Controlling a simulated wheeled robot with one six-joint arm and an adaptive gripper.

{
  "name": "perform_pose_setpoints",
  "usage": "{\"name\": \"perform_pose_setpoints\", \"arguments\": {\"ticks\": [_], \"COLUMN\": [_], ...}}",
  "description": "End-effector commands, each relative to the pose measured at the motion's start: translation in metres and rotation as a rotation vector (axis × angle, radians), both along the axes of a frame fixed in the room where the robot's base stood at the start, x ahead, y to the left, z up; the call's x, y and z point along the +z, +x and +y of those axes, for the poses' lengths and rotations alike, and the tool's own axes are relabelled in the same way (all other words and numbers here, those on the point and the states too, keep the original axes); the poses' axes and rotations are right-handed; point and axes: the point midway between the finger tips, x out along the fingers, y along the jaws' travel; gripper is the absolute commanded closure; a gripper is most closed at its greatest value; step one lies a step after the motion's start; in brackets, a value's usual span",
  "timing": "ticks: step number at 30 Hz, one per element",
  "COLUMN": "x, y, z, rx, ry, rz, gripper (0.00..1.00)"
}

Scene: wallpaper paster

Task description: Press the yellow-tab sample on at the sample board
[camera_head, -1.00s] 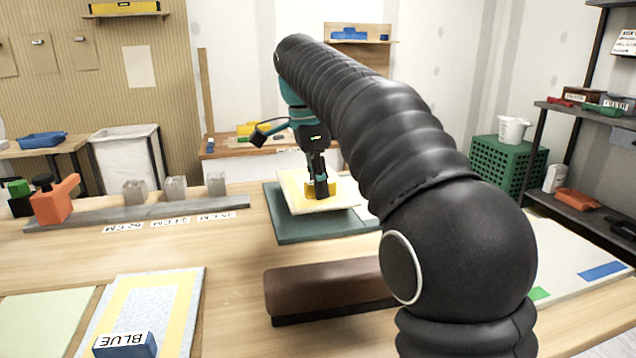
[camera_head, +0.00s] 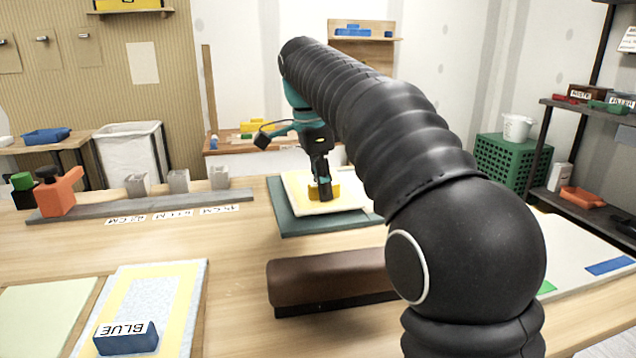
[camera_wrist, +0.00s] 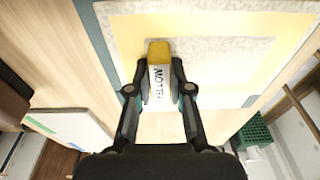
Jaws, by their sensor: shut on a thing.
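The yellow tab (camera_head: 323,191), a small block labelled YELLOW, stands on a cream and speckled sample sheet (camera_head: 296,187) over a teal mat (camera_head: 292,225) at mid-table. In the wrist view the yellow tab (camera_wrist: 159,51) sits between my fingers, with the sheet (camera_wrist: 221,84) spreading under and beyond it. My gripper (camera_wrist: 160,90) is shut on the tab; it also shows in the head view (camera_head: 321,182). I cannot tell whether the sheet touches the mat. A pale board (camera_head: 575,262) with green and blue strips, possibly the sample board, lies at the right, partly behind my arm.
A brown block (camera_head: 325,283) lies in front of the mat. A blue-tab block (camera_head: 126,339) sits on a speckled sheet at front left. A grey rail (camera_head: 140,207) with several small blocks and an orange tool (camera_head: 58,194) lies at the left. A green crate (camera_head: 507,163) stands behind right.

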Motion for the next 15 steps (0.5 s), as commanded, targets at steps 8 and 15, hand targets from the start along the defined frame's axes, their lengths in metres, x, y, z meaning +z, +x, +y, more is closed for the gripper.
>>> {"name": "perform_pose_setpoints", "arguments": {"ticks": [8, 15], "x": [-0.006, -0.012], "y": [0.0, 0.0], "z": [0.0, 0.0], "rx": [0.0, 0.0], "ry": [0.0, 0.0], "rz": [0.0, 0.0], "gripper": [1.0, 1.0]}}
